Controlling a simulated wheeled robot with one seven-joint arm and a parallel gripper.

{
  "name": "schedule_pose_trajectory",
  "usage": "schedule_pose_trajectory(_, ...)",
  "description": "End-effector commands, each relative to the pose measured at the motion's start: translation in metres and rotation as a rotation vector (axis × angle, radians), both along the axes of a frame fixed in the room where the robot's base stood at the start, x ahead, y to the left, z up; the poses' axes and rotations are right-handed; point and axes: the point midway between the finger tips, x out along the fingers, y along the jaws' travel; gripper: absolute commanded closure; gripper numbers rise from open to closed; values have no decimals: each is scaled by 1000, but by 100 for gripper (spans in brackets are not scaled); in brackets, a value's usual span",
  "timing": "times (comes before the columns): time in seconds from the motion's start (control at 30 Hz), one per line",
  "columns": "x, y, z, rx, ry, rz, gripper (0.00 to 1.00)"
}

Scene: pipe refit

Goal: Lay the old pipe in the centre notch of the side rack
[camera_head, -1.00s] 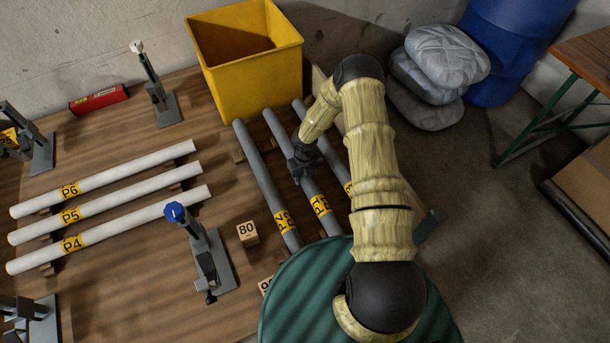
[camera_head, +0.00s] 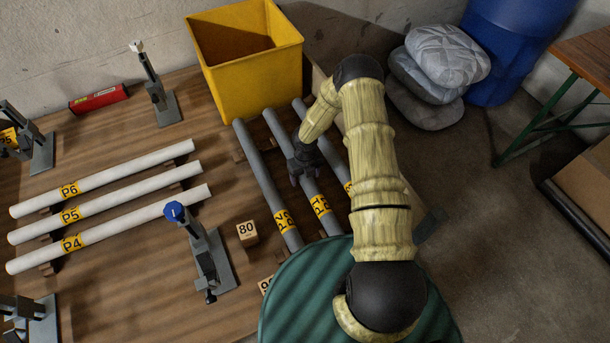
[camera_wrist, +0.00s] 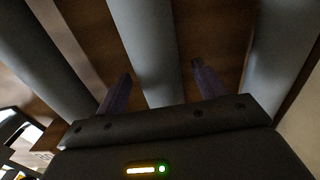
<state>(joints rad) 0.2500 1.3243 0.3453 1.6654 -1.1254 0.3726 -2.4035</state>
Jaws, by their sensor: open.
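Three grey pipes lie side by side on the side rack (camera_head: 238,156), right of the white pipes. The middle grey pipe (camera_head: 279,128) has a yellow label and lies between the left grey pipe (camera_head: 258,168) and the right one (camera_head: 337,162). My gripper (camera_head: 302,184) is open at the middle pipe. In the wrist view the open gripper (camera_wrist: 161,72) has one finger on each side of the middle pipe (camera_wrist: 146,40). The pipe's notch is hidden. Whether the fingers touch the pipe, I cannot tell.
A yellow bin (camera_head: 250,80) stands behind the rack. White pipes (camera_head: 120,180) lie at left. A blue-topped clamp stand (camera_head: 206,255) and a block marked 80 (camera_head: 247,233) stand left of the grey pipes. A green round surface (camera_head: 300,300) is in front.

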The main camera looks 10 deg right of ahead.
Motion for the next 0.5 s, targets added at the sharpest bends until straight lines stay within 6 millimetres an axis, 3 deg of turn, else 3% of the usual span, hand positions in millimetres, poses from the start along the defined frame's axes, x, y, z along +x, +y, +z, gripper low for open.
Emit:
schedule_pose_trajectory(0.23, 1, -1, 19, -1, -1, -2, 30)
schedule_pose_trajectory(0.5, 1, -1, 70, 0, -4, -2, 30)
